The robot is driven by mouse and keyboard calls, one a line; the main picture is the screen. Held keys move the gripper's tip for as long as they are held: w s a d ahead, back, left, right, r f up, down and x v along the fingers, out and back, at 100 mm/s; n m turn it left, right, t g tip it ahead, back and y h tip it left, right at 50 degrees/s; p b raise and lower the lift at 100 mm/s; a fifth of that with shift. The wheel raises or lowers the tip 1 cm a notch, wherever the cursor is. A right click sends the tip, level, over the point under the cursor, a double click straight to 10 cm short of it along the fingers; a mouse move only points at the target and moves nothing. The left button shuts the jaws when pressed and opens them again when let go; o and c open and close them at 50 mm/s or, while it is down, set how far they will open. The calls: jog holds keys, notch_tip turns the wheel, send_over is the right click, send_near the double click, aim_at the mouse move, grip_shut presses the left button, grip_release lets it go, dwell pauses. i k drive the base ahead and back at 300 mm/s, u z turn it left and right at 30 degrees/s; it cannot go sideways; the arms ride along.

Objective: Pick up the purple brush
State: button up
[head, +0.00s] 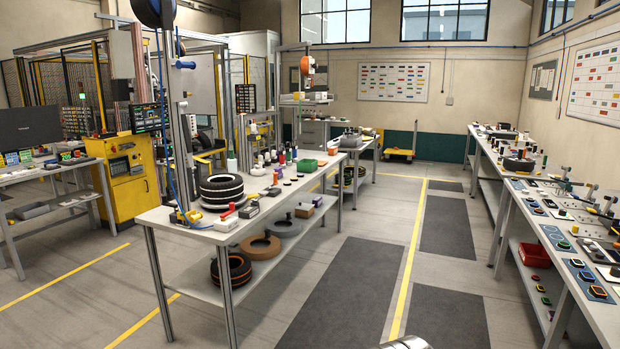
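I cannot make out a purple brush in the head view; many items on the tables are too small to tell apart. My gripper is not in view. Only a rounded shiny metal part shows at the bottom edge, and I cannot tell which part of me it is.
A long bench (600,310) with several small tools runs along the right. A red bin (534,254) sits on its lower shelf. A yellow cabinet (126,175) stands at the left. The aisle with dark mats (340,295) between the benches is clear.

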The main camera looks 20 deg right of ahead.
aim_at(278, 169)
jog(key=z, duration=0.3)
jog(key=k, duration=0.7)
jog(key=z, duration=0.55)
jog(key=i, duration=1.65)
jog(key=z, duration=0.3)
jog(key=i, duration=2.95)
jog(key=u, duration=0.2)
